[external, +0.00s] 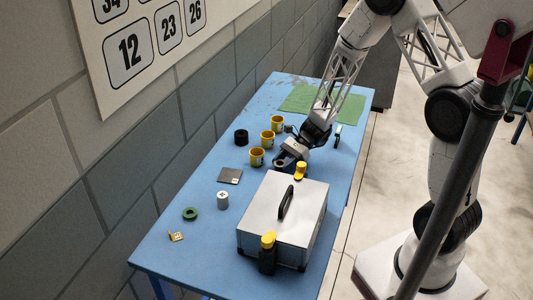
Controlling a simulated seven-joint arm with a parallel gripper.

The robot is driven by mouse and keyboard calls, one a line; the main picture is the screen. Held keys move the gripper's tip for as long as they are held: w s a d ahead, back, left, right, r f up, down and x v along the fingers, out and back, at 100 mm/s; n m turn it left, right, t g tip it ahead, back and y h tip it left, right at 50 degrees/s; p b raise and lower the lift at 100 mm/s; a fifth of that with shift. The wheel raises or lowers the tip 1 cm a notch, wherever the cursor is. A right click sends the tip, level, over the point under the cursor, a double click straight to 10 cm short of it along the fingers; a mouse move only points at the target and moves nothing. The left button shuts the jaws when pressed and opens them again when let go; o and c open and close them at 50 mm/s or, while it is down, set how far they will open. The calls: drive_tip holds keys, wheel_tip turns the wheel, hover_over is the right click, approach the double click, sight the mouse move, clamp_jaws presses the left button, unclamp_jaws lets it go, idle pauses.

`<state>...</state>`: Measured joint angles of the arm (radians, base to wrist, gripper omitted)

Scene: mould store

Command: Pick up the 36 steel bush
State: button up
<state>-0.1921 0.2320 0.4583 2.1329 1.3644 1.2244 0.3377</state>
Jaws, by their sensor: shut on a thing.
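My gripper (284,163) is low over the blue table, between the yellow cups and the silver case. It is shut on a small grey thing at its fingertips, mostly hidden by the jaws. This may be the 36 steel bush, but no number can be read and its shape is unclear. A pale grey metal cylinder (222,200) stands upright on the table, apart from my gripper; any number on it is too small to read.
A silver case (310,205) with a black handle stands right in front of my gripper. A green mat (345,106) lies behind.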

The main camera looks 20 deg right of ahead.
sight(285, 162)
drive_tip(key=shift+r, duration=0.55)
drive_tip(key=shift+s+d+r, duration=0.15)
drive_tip(key=shift+s+r, duration=0.1)
drive_tip(key=shift+r, duration=0.3)
drive_tip(key=shift+s+d+r, duration=0.1)
drive_tip(key=shift+s+r, duration=0.1)
drive_tip(key=shift+r, duration=0.3)
drive_tip(key=s+d, duration=0.2)
drive_tip(key=s, duration=0.2)
drive_tip(key=s+d+r, duration=0.1)
drive_tip(key=s+d, duration=0.1)
drive_tip(key=s, duration=0.3)
drive_tip(key=s+d, duration=0.2)
drive_tip(key=s, duration=0.2)
drive_tip(key=shift+s+d+r, duration=0.15)
drive_tip(key=shift+s+d, duration=0.1)
drive_tip(key=shift+d, duration=0.1)
drive_tip(key=shift+w, duration=0.15)
